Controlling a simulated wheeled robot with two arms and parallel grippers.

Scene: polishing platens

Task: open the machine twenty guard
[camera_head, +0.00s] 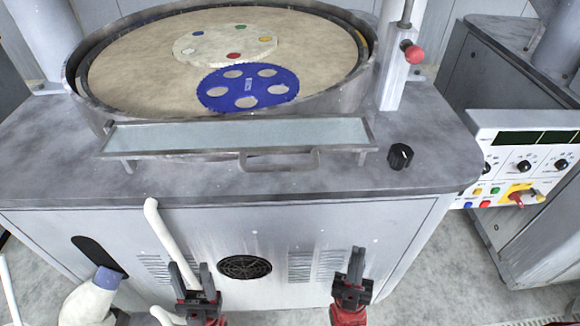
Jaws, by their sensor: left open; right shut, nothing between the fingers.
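The guard (200,137) is a long pale translucent panel in a metal frame, lying along the front of the round platen (125,72) on the grey machine top. Its U-shaped metal handle (281,166) sticks out towards me from the front edge. My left gripper (191,270) is open and empty, below the guard's left half in the picture, in front of the cabinet. My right gripper (356,256) is shut and empty, to the lower right of the handle. Both grippers are apart from the guard. No label with the machine's number can be read.
A blue holed disc (248,88) and a cream disc (225,46) with coloured spots lie on the platen. A black knob (400,156) stands right of the guard. A red-knobbed lever (413,53) is behind it. A control panel (520,165) stands at the right.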

